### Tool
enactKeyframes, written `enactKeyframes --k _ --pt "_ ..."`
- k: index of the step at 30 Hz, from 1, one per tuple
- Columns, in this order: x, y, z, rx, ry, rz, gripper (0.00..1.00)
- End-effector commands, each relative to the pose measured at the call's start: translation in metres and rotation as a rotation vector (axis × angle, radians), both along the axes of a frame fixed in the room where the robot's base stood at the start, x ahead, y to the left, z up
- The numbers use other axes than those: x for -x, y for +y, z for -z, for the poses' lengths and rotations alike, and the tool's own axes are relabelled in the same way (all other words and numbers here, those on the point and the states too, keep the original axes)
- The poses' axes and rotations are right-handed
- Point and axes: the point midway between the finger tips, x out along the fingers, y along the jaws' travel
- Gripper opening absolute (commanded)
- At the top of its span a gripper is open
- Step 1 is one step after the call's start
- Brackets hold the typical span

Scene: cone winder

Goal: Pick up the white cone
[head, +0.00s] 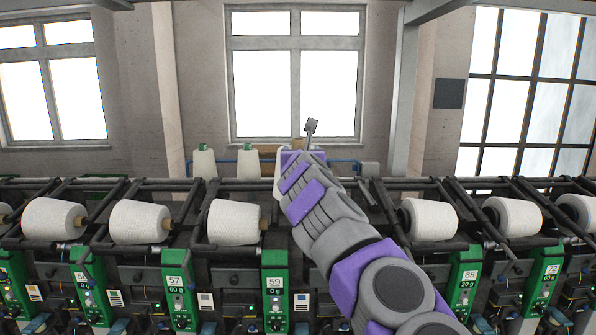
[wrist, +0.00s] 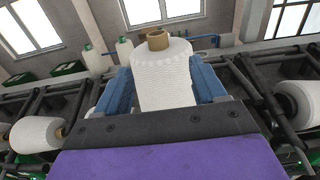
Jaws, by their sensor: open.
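A white cone (wrist: 163,80) with a brown tube top stands in the middle of the wrist view. It sits between the two blue fingers of my gripper (wrist: 162,85), one on each side. The gripper is open; whether either finger touches the cone I cannot tell. The cone's lower end is hidden behind the dark gripper body. In the head view my arm reaches forward over the winder and largely hides the cone and the fingers.
More white cones lie on their sides along the winder (head: 235,222), (head: 430,219). White cones with green tops (head: 204,163) stand behind it. Dark bars and cradle arms (wrist: 265,95) flank the gripper. Green numbered units (head: 275,290) line the front.

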Motion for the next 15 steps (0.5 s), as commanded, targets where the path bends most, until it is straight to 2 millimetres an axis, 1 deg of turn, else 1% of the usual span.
enactKeyframes --k 1,6,15 --pt "-0.005 0.0 -0.003 0.005 0.005 0.003 0.7" --pt "-0.018 0.0 -0.003 0.005 0.005 0.003 0.7" --pt "-0.033 0.002 -0.005 0.009 -0.001 0.0 0.7"
